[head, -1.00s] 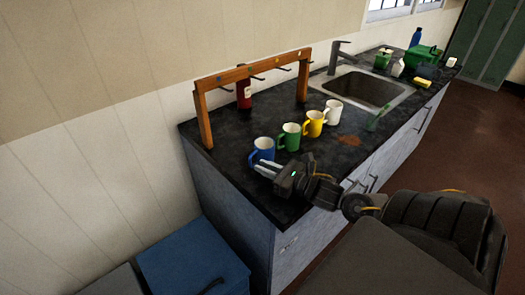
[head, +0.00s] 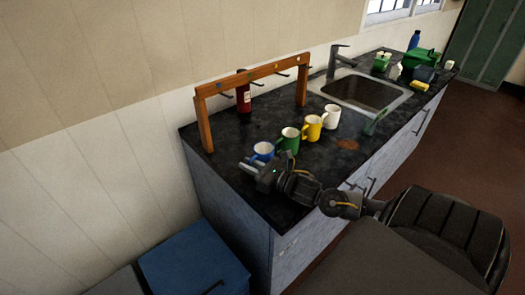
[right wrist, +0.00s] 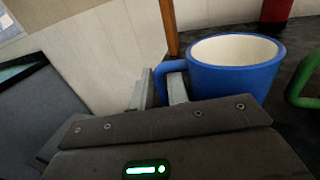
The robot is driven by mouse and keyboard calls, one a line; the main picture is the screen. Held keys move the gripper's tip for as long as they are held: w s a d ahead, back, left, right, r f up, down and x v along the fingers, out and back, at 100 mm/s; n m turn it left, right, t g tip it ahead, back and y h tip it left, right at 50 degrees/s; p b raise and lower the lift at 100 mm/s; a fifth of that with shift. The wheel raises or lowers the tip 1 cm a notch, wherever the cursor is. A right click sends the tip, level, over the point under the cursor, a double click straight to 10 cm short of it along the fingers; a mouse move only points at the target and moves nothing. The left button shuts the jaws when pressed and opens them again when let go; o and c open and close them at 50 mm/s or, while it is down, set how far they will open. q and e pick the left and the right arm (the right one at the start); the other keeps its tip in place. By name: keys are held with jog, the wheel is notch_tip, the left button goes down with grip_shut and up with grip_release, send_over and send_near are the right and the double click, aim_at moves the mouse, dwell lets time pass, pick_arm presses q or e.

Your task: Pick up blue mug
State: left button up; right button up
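The blue mug (head: 262,151) stands upright at the near left end of the row of mugs on the dark counter (head: 222,147). My right gripper (head: 254,164) is at its near side. In the right wrist view the blue mug (right wrist: 238,68) is large, with a pale inside and its handle towards my fingers. The right gripper (right wrist: 160,90) has one finger on each side of the handle, and the handle fills the gap, so it looks shut on it. I see no clear gap under the mug. My left gripper is not in view.
A green mug (head: 287,139), a yellow mug (head: 312,128) and a white mug (head: 331,117) stand beyond it. A wooden frame with hooks (head: 252,76) and a red bottle (head: 243,97) stand behind. The sink (head: 360,91) is farther right. A blue box (head: 193,263) is below, left of the counter.

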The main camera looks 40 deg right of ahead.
grip_shut()
jog(key=shift+r, duration=0.15)
jog(key=shift+r+b, duration=0.3)
jog(key=shift+r, duration=0.25)
jog(key=s+d+r+p, duration=0.1)
jog(key=s+d+r, duration=0.6)
jog(key=s+r, duration=0.4)
jog(key=shift+s+r, duration=0.35)
jog(key=shift+s, duration=0.15)
